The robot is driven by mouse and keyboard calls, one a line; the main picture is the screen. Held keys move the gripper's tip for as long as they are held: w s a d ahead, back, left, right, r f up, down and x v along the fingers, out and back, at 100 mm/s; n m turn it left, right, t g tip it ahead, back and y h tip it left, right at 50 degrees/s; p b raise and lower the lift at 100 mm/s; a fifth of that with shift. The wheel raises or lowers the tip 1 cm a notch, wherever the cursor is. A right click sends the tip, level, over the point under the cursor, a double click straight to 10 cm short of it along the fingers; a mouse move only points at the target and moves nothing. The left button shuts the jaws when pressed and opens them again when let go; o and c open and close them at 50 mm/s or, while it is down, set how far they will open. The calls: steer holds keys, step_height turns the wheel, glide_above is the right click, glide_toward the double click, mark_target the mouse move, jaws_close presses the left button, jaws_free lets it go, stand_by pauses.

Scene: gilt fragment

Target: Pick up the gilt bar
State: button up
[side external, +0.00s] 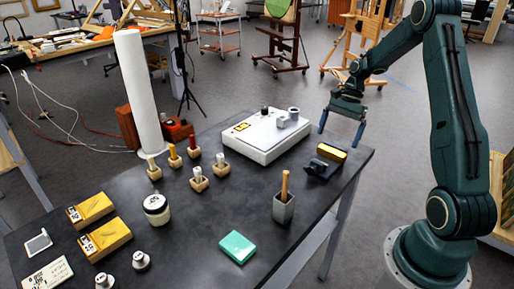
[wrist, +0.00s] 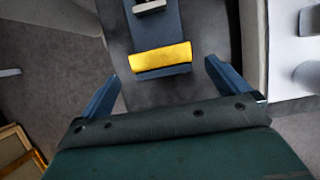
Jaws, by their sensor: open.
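The gilt bar (side external: 332,152) is a small golden-yellow block near the right edge of the dark table in the side external view. In the wrist view the gilt bar (wrist: 160,57) lies crosswise, ahead of my fingers, and seems to rest on a dark blue-grey piece. My gripper (side external: 342,130) is open and empty, above the table near the bar in the side external view. In the wrist view its two blue fingers (wrist: 162,82) stand apart, wider than the bar's length, with the bar beyond their tips. Contact with the bar does not show.
A dark holder (side external: 318,168) stands beside the bar. A white box device (side external: 262,137) is to its left. A grey cup with a wooden handle (side external: 284,205) and a green block (side external: 237,247) stand nearer the front. The table edge (side external: 357,172) is close on the right.

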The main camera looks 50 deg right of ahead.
mark_target(333, 150)
steer(key=shift+f, duration=0.1)
steer(key=shift+x, duration=2.55)
steer(key=shift+c, duration=0.2)
steer(key=c, duration=0.8)
steer(key=shift+o, duration=0.2)
steer(key=shift+r, duration=0.2)
step_height(333, 150, up, 20)
steer(key=shift+f, duration=0.25)
steer(key=shift+r, duration=0.1)
